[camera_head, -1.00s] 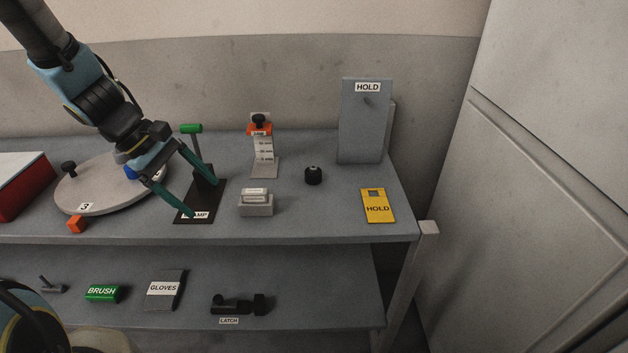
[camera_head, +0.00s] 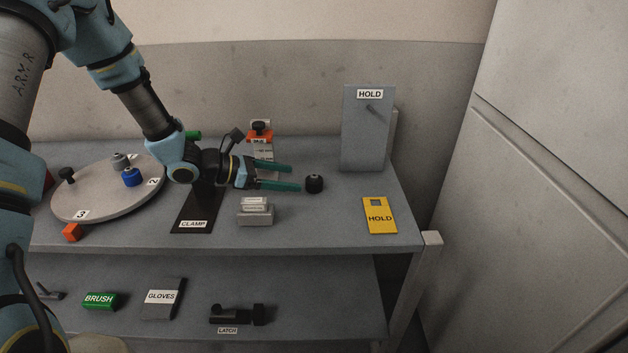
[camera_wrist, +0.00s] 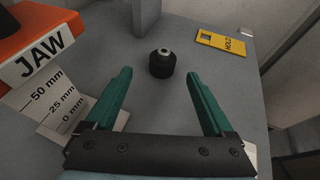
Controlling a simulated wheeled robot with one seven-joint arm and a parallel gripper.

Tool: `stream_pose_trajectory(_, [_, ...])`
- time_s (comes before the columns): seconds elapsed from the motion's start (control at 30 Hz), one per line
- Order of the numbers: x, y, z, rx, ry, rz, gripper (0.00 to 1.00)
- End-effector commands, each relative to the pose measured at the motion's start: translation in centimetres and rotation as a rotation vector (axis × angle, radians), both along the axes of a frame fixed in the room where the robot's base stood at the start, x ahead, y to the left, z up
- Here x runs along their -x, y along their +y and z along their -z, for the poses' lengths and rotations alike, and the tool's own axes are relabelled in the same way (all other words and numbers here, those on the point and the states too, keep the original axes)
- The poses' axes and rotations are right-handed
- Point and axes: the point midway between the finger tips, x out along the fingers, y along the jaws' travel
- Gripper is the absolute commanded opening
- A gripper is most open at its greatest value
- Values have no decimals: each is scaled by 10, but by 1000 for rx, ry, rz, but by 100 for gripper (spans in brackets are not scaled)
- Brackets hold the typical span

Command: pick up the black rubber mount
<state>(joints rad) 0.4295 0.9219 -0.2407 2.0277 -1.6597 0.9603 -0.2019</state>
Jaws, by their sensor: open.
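The black rubber mount (camera_head: 314,184) is a small dark cylinder standing upright on the top shelf, right of the middle. In the wrist view the mount (camera_wrist: 162,63) shows a pale metal ring on top and sits ahead of the fingertips, roughly between their lines. My gripper (camera_head: 296,176) has two green fingers pointing right toward the mount, with a gap to it. The gripper also shows in the wrist view (camera_wrist: 160,75), fingers spread wide with nothing between them.
An orange JAW gauge (camera_wrist: 38,42) stands close left of my fingers. Grey blocks (camera_head: 255,212) lie in front. The upright HOLD panel (camera_head: 366,135) and yellow HOLD tag (camera_head: 380,222) are to the right. The CLAMP base (camera_head: 190,213) and round turntable (camera_head: 95,200) are left.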

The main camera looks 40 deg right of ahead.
Motion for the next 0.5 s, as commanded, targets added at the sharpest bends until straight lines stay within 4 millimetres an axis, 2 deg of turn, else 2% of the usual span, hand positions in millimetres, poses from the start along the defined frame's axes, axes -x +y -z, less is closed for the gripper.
stream_pose_trajectory(0.1, [6, -15, 5, 0, 0, 2, 87])
stream_pose_trajectory(0.33, [13, -29, 10, -1, -1, 2, 87])
stream_pose_trajectory(0.5, [26, -49, 16, -3, 0, 4, 87])
